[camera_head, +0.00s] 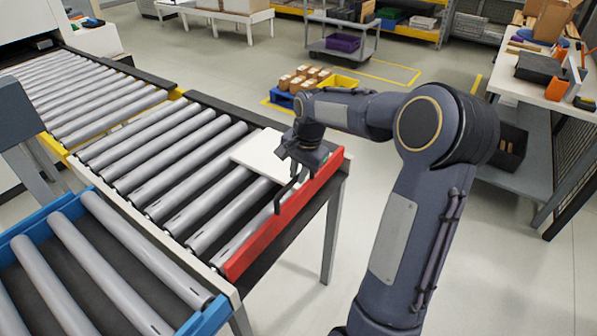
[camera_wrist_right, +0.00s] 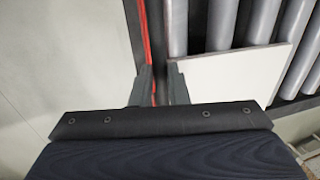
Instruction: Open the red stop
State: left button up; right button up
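The red stop (camera_head: 285,219) is a long red bar standing along the end of the roller conveyor (camera_head: 190,180). In the right wrist view it is a thin red strip (camera_wrist_right: 143,30) running down to between my fingers. My right gripper (camera_head: 290,190) is at the stop's far half, pointing down over it; it also shows in the right wrist view (camera_wrist_right: 160,85). Its two fingers stand apart, one on each side of the red strip, with a dark gap beside it. Firm contact is not visible. My left gripper is not in view.
A white panel (camera_head: 264,154) lies on the rollers right beside the stop and my right gripper. A blue-framed roller section (camera_head: 208,318) is at front left. A workbench (camera_head: 530,90) stands at right. The floor beyond the conveyor end is open.

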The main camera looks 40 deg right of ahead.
grip_shut()
jog(key=s+d+f+t+y+b, duration=0.4)
jog(key=s+f+t+b, duration=0.9)
jog(key=b, duration=2.9)
jog(key=shift+s+f+t+b, duration=0.3)
jog(key=shift+s+f, duration=0.1)
jog(key=shift+s, duration=0.45)
jog(key=shift+d, duration=0.1)
